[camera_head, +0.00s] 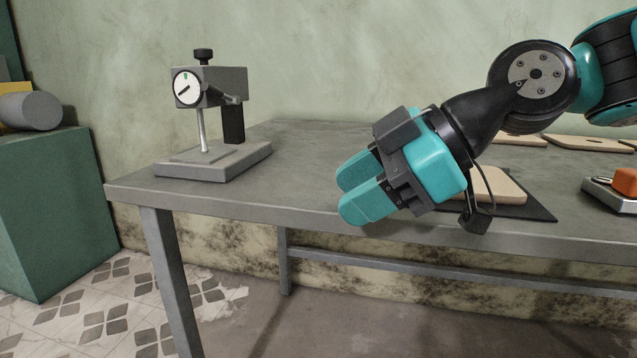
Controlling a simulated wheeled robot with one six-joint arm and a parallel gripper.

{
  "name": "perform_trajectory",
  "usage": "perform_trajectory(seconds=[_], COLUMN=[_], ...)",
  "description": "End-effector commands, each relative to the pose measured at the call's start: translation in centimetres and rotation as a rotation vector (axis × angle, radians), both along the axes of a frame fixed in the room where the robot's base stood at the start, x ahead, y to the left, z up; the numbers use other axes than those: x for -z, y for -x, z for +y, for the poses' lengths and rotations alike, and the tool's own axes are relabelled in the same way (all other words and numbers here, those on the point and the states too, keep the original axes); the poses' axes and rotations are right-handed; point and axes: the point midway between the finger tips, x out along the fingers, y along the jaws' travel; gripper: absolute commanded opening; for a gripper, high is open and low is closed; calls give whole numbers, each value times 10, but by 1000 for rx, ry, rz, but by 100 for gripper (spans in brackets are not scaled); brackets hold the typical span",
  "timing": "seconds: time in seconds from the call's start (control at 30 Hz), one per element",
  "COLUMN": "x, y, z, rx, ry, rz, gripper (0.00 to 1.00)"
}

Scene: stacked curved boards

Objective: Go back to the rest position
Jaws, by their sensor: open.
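My gripper (352,192), teal and black, hangs in front of the front edge of the grey table and points down to the left. Its two teal fingers are apart, with nothing seen between them. A pale wooden board (497,187) lies on a dark mat (535,209) behind my gripper, partly hidden by it. More pale boards lie toward the back right of the table, one of them in the clear (588,144).
A grey dial gauge stand (210,95) stands at the left end of the table (300,150). An orange block (625,181) on a grey base is at the right edge. A green cabinet (45,200) stands at far left. The table's middle is clear.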

Motion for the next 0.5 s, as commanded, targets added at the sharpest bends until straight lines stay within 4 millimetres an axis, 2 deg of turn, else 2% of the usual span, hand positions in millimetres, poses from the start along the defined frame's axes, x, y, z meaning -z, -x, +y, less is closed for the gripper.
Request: perform_trajectory(seconds=[0.2,0.4,0.43,0.5], x=[75,127,133,103], y=[64,122,131,127], z=[-51,-103,-110,-108], rx=[403,793,850,845], ry=[216,388,411,404], rz=[474,791,828,824], gripper=[42,42,42,42])
